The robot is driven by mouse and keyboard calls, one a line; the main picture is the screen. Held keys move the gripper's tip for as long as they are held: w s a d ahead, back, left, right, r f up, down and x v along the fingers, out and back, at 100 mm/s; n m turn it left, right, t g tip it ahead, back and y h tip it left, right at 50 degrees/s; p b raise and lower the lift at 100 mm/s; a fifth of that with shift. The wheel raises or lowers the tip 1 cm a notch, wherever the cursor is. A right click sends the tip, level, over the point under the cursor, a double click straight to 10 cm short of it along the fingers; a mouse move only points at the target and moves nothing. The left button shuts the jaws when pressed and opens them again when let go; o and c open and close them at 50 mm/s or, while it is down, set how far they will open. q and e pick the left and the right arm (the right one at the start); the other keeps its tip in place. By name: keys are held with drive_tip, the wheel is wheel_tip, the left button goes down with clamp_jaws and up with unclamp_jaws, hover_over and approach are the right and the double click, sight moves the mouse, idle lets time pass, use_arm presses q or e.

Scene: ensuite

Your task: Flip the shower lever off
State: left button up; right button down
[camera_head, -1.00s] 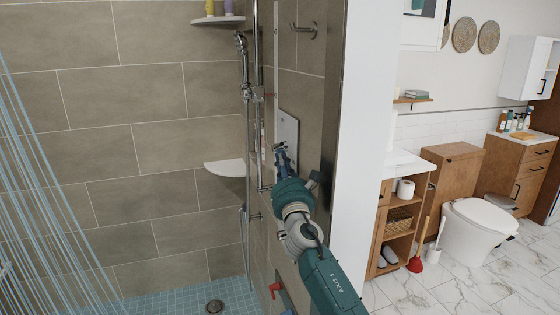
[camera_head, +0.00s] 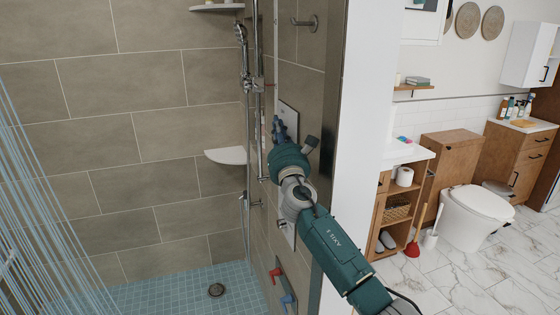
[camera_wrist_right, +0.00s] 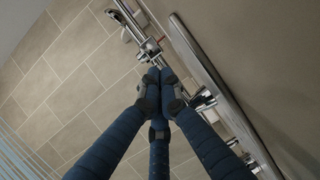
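A pale rectangular plate (camera_head: 289,117) is on the tiled shower wall, partly hidden behind my right gripper. My right gripper (camera_head: 277,124) is in front of it, close to the wall. In the right wrist view its blue fingers (camera_wrist_right: 160,76) come together at the tips with nothing seen between them. The plate shows nearly edge-on to the right of the fingers there (camera_wrist_right: 215,75). A red handle (camera_head: 276,271) and a blue handle (camera_head: 288,299) are on a lower wall panel, below my arm. I cannot tell which fitting is the shower lever. My left gripper is not in view.
Streams of water (camera_head: 50,215) fall at the left. A hand shower (camera_head: 240,35) hangs on a chrome rail. A corner shelf (camera_head: 227,155) juts out behind. The shower wall's end (camera_head: 332,130) stands right of my arm; a toilet (camera_head: 475,212) is farther right.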

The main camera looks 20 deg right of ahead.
drive_tip(key=shift+w+r, duration=0.4)
drive_tip(key=shift+w, duration=0.15)
drive_tip(key=shift+f, duration=0.1)
idle(0.4)
